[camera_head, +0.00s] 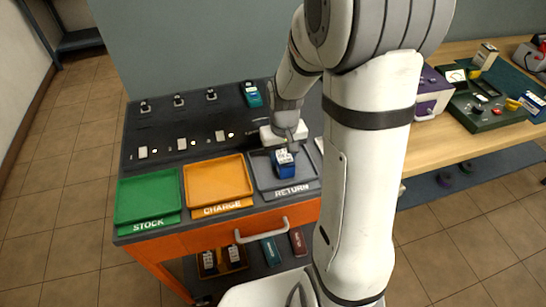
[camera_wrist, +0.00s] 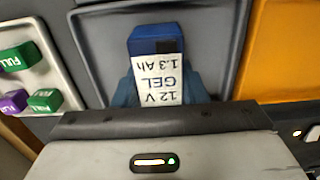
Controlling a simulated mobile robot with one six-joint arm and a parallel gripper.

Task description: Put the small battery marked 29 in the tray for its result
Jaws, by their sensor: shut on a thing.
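A small blue battery (camera_head: 285,164) with a white label is held in my gripper (camera_head: 282,150), over the grey RETURN tray (camera_head: 308,184). In the wrist view the battery (camera_wrist: 152,45) has its label upside down, reading 12 V GEL 1.3 Ah; I cannot make out a 29. My gripper is shut on it. I cannot tell whether its underside touches the tray floor. The green STOCK tray (camera_head: 148,197) and the orange CHARGE tray (camera_head: 217,180) are empty, to the left of the RETURN tray in the head view.
A teal battery (camera_head: 252,95) stands at the back of the dark bench top. Several switches and sockets (camera_head: 180,143) lie behind the trays. In the wrist view a pale tray (camera_wrist: 62,75) holds green and purple blocks. Wooden table with meters (camera_head: 480,105) at right.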

